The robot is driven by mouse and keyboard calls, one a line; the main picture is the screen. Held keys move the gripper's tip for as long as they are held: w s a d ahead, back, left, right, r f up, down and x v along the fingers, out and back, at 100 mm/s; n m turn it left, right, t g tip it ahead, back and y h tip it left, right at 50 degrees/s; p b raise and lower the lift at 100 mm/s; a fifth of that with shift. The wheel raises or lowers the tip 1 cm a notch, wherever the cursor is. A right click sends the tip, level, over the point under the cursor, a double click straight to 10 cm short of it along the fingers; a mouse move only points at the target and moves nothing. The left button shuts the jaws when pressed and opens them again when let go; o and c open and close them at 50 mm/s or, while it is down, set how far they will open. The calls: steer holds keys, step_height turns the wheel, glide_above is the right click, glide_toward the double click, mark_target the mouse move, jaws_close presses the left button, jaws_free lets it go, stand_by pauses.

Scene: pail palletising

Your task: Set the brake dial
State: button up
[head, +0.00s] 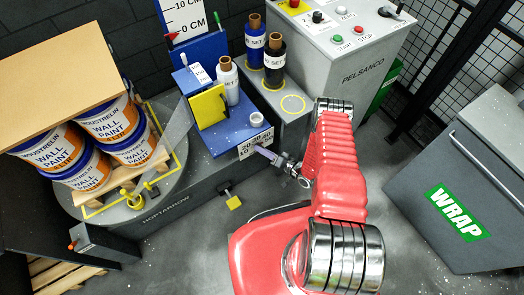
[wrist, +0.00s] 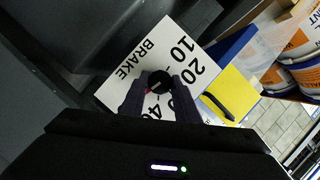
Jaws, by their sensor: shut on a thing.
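The brake dial is a round black knob (wrist: 160,80) on a white plate (wrist: 135,62) marked BRAKE, with 10, 20 and 40 readable around it. In the wrist view my gripper (wrist: 160,90) is shut on the knob, with one dark finger on each side. A small red mark shows at the knob's lower left edge. The fingers hide part of the scale, so I cannot tell the exact setting. In the head view the numbered plate (head: 256,142) is on the blue machine's front, and my gripper (head: 270,155) reaches it from the right; the knob is hidden there.
Wall paint pails (head: 110,122) stand on a pallet on the round turntable at left. A grey control cabinet (head: 345,50) is behind my arm. A grey WRAP bin (head: 470,150) stands right.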

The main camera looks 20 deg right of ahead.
steer(key=shift+d, duration=0.1)
steer(key=shift+n, duration=0.3)
steer(key=n+h, duration=0.2)
steer(key=n, duration=0.2)
steer(key=n+t+h, duration=0.1)
steer(key=n+h, duration=0.2)
steer(key=n, duration=0.1)
steer(key=a+n+t+h, duration=0.1)
steer(key=n+h, duration=0.2)
steer(key=n, duration=0.2)
steer(key=shift+s+a, duration=0.1)
steer(key=shift+s, duration=0.1)
stand_by(0.6)
steer(key=shift+a, duration=0.1)
stand_by(0.3)
steer(key=o, duration=1)
steer(key=shift+o, duration=0.2)
